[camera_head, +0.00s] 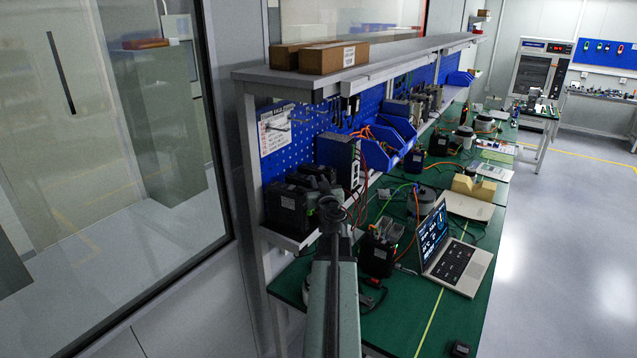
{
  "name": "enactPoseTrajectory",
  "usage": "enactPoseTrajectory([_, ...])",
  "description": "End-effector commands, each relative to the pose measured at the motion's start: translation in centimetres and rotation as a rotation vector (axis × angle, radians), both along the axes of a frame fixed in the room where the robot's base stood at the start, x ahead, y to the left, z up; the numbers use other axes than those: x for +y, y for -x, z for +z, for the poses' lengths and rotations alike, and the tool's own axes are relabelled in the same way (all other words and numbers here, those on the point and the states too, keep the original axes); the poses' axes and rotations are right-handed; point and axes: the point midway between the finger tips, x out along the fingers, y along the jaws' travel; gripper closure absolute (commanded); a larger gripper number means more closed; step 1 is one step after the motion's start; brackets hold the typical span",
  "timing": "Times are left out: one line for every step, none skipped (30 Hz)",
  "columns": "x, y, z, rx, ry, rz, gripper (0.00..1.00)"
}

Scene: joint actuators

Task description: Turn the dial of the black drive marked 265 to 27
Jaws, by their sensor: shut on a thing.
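My gripper (331,207) is small and far off at the end of my arm, which reaches forward from the bottom middle. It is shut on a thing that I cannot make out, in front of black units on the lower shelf. A black drive-like box (290,210) stands on that shelf, just left of my gripper. Another black box (376,258) stands on the green bench, right of my arm. More black boxes stand farther along, one near the blue bins (413,161). No marking 265 is legible and no dial reading can be seen.
An open laptop (455,250) and a small dark block (460,348) are on the green bench at the right. Cables run across the bench. An upper shelf (390,58) carries cardboard boxes (334,58). A glass partition (110,130) fills the left. The grey floor (560,240) at right is clear.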

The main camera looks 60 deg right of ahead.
Motion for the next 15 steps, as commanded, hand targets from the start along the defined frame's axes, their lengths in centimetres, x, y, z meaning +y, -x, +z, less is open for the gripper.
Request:
enactPoseTrajectory([0.02,-0.06,0.01,0.000,0.000,0.002,1.00])
enactPoseTrajectory([0.03,-0.07,0.01,0.000,0.000,0.002,1.00])
enactPoseTrajectory([0.03,-0.07,0.01,0.000,0.000,0.002,0.73])
enactPoseTrajectory([0.03,-0.07,0.01,0.000,0.000,0.002,0.73])
enactPoseTrajectory([0.03,-0.07,0.01,0.000,0.000,0.002,0.73])
enactPoseTrajectory([-0.03,-0.01,0.01,0.000,0.000,0.002,0.73])
enactPoseTrajectory([-0.04,0.00,0.01,0.000,0.000,0.001,0.73])
enactPoseTrajectory([-0.06,0.00,0.01,0.000,0.000,0.001,0.73])
enactPoseTrajectory([-0.05,0.01,0.01,0.000,0.000,0.001,0.73])
enactPoseTrajectory([-0.05,0.01,0.01,0.000,0.000,0.001,0.73])
enactPoseTrajectory([-0.05,0.01,0.01,0.000,0.000,0.001,0.73])
enactPoseTrajectory([-0.06,0.01,0.01,-0.001,-0.001,0.002,0.73])
enactPoseTrajectory([-0.07,0.02,0.01,-0.001,-0.001,0.003,0.73])
enactPoseTrajectory([-0.09,0.04,0.01,-0.001,-0.001,0.006,0.73])
enactPoseTrajectory([-0.16,0.08,0.01,-0.001,0.000,0.015,0.73])
